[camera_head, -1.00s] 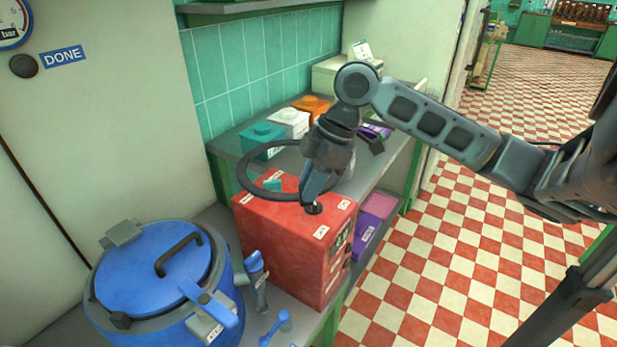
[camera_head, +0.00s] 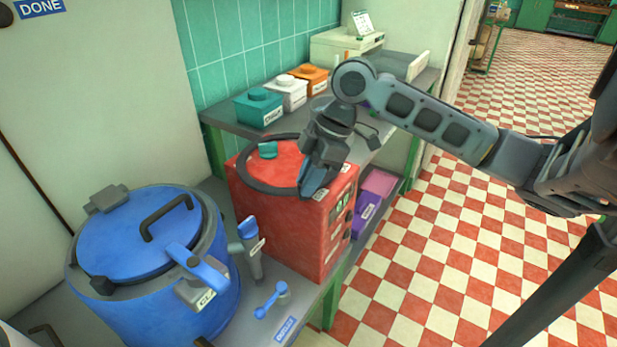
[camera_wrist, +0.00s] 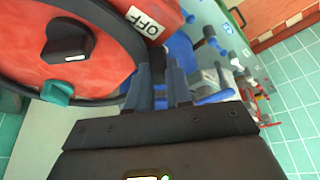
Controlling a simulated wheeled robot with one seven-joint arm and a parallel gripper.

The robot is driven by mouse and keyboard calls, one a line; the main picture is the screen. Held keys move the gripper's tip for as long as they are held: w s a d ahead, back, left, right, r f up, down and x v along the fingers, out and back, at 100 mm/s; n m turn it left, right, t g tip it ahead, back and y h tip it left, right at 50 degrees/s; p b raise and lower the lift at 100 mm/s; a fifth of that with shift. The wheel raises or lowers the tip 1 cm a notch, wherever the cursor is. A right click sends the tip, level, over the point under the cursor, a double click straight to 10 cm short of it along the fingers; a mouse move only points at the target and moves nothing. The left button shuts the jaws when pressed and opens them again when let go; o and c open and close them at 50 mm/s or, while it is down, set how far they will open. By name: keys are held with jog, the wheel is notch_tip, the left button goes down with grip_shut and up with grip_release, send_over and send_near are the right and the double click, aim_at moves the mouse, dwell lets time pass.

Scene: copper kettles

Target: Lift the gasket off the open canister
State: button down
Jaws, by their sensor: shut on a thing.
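The gasket is a large dark ring (camera_head: 268,190). My gripper (camera_head: 312,190) is shut on its near right edge. The ring lies level, on or just above the top of a red box (camera_head: 283,228); I cannot tell whether it touches.
Teal (camera_head: 258,107), white (camera_head: 287,93) and orange (camera_head: 310,78) boxes line the shelf behind. Purple boxes (camera_head: 370,205) sit right of the red box. Checkered floor lies right.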

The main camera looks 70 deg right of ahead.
jog(key=c, duration=1)
grip_release()
jog(key=shift+o, duration=0.2)
jog(key=v, duration=0.7)
jog(key=shift+r, duration=0.35)
jog(key=shift+s+d, duration=0.1)
jog(key=shift+s, duration=0.05)
